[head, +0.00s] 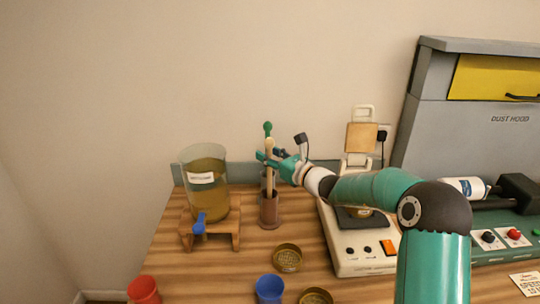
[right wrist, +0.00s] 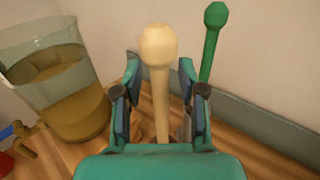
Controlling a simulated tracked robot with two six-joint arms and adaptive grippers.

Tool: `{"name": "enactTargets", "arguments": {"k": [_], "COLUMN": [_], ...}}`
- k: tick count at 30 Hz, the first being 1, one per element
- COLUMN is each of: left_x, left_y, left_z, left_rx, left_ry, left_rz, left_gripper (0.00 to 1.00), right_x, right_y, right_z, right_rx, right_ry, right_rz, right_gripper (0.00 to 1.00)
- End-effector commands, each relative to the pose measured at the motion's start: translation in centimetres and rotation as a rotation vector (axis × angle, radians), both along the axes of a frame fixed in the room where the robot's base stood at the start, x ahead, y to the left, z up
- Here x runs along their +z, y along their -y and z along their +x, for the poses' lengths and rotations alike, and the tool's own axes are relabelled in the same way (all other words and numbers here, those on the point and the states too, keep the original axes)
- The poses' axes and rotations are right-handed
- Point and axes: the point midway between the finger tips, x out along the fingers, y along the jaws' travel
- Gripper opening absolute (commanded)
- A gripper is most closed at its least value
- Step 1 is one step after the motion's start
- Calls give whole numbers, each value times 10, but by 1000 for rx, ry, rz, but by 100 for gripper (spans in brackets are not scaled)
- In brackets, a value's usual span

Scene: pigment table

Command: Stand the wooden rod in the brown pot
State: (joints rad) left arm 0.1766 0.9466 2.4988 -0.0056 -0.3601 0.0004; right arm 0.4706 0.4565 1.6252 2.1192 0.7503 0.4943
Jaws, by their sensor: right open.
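The wooden rod (head: 269,176), pale with a rounded knob on top, stands about upright with its lower end inside the brown pot (head: 269,214) on the table. My right gripper (head: 271,158) is around the upper part of the rod. In the right wrist view the rod (right wrist: 158,85) rises between the fingers of the open right gripper (right wrist: 160,95), with a gap on both sides. The rod's bottom is hidden inside the pot. My left gripper is not in view.
A green-knobbed rod (head: 267,128) stands just behind. A glass vessel of amber liquid (head: 207,190) sits on a wooden stand at left. A white device (head: 350,245) is at right. A brass dish (head: 288,257), a blue cup (head: 269,288) and a red cup (head: 144,290) are in front.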

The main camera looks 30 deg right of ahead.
Motion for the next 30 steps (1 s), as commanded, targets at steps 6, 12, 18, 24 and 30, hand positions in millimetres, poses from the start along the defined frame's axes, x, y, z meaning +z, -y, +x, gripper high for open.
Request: {"name": "enactTargets", "arguments": {"k": [6, 12, 18, 24, 30], "left_x": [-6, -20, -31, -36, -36], "left_y": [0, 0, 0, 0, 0], "left_z": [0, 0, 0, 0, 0], "left_rx": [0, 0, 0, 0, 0], "left_ry": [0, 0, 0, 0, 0], "left_rz": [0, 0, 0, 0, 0], "left_gripper": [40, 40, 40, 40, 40], "right_x": [-1, -2, -2, -2, 0], "right_y": [3, 9, 15, 19, 19], "right_z": [-13, -48, -88, -113, -120], "right_rx": [-1, -3, -4, -3, -1], "right_ry": [1, 1, 1, 0, 1], "right_rz": [-1, -1, -1, 0, 0], "right_gripper": [40, 40, 40, 40, 40]}}
